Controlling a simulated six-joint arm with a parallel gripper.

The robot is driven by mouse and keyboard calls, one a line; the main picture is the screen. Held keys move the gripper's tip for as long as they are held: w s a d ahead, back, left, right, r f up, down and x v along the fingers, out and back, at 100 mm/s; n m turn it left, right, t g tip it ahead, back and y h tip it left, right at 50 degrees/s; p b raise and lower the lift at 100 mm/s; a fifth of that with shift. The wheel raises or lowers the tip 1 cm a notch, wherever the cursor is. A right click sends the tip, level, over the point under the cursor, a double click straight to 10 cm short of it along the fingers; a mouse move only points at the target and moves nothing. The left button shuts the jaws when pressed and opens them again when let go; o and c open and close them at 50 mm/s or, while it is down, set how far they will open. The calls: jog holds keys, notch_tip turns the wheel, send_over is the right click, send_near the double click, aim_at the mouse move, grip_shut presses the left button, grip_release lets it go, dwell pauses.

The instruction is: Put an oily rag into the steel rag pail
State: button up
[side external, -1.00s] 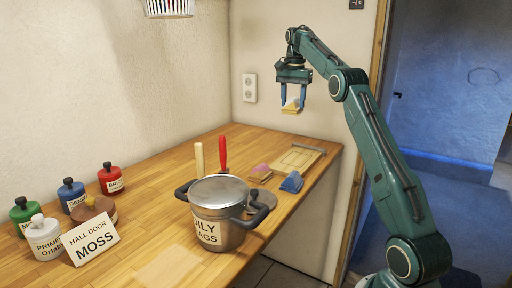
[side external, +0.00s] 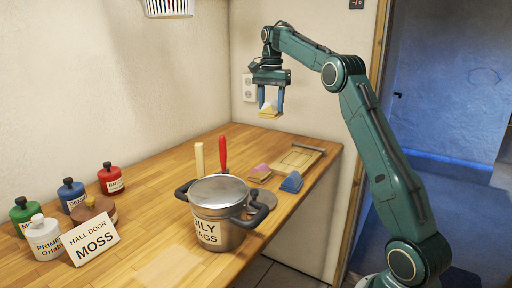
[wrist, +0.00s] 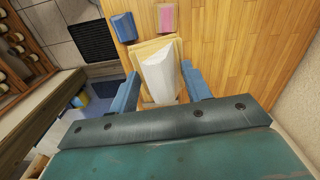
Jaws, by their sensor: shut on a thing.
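My gripper (side external: 269,106) is shut on a folded cream and yellow rag (side external: 268,112), held in the air above the far end of the bench. In the wrist view the rag's pale ridge (wrist: 161,76) sits between the blue fingers. The steel rag pail (side external: 219,232), labelled "OILY RAGS" in part, stands upright near the bench's front edge, well below and nearer the camera than my gripper. A pink rag (side external: 262,169) and a blue rag (side external: 291,182) lie behind the pail.
A wooden board (side external: 297,159) lies at the bench's far end. A grey disc (side external: 256,212) lies beside the pail. A red handle (side external: 222,153) and a pale handle (side external: 199,158) stand up behind it. Paint containers (side external: 45,238) and a "HALL DOOR MOSS" card (side external: 91,240) stand left.

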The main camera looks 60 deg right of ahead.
jog(key=s+a+f, duration=0.1)
jog(key=s+a, duration=0.1)
jog(key=a, duration=1.3)
jog(key=s+a+f, duration=0.2)
jog(key=s+a, duration=0.1)
jog(key=a, duration=1.3)
jog(key=shift+f, duration=0.2)
jog(key=shift+w+f, duration=0.1)
jog(key=shift+f, duration=2.75)
jog(key=o, duration=1)
jog(key=shift+o, duration=0.2)
